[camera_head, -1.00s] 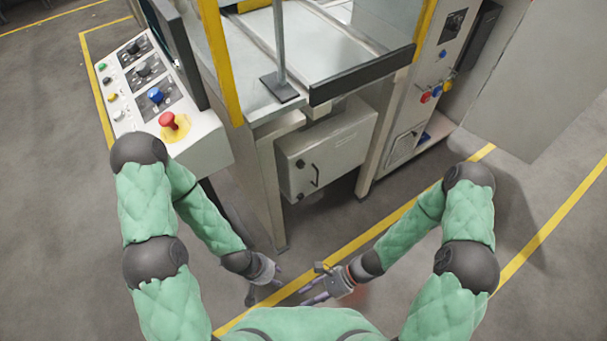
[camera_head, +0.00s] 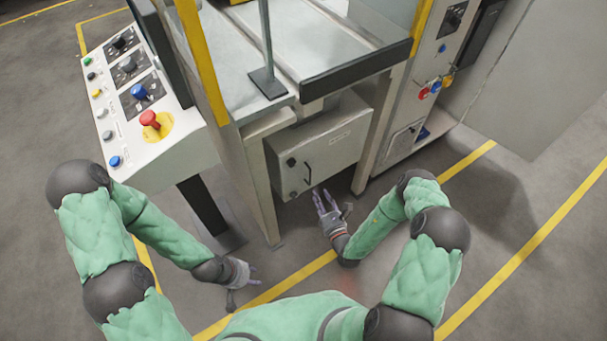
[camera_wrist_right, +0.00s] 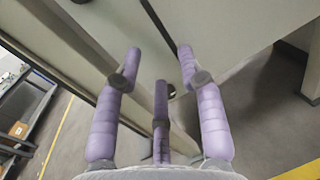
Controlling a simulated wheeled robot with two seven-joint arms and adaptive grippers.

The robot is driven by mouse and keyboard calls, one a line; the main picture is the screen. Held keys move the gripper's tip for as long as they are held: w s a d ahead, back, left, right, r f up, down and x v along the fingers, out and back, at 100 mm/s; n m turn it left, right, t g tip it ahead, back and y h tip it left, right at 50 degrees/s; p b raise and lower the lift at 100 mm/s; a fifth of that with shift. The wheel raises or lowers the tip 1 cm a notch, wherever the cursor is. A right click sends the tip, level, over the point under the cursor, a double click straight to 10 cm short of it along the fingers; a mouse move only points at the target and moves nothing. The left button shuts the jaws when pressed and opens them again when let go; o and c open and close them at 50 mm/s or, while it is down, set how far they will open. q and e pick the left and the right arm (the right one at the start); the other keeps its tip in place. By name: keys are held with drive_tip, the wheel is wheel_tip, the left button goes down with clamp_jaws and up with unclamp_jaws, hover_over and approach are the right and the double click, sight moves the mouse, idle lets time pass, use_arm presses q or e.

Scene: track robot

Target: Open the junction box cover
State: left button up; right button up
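The junction box (camera_head: 325,150) is a grey metal box under the machine's table. Its cover looks closed, with a dark handle (camera_head: 307,170) and round dark knobs or locks at its left side. My right gripper (camera_head: 324,200) is just below and in front of the box's lower edge, fingers pointing up towards it. In the right wrist view its purple fingers (camera_wrist_right: 160,85) are spread apart with nothing between them, and a grey panel lies beyond. My left gripper (camera_head: 246,274) hangs low over the floor, left of the box and apart from it; its fingers look spread and empty.
A control panel (camera_head: 145,110) with a red emergency button (camera_head: 150,119) stands at the left. A machine leg (camera_head: 258,190) is left of the box. A grey cabinet (camera_head: 415,100) stands at the right. The floor in front is clear, with yellow lines (camera_head: 480,160).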

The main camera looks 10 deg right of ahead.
drive_tip(key=b, duration=0.3)
hover_over(309, 186)
drive_tip(key=shift+w, duration=0.2)
clamp_jaws()
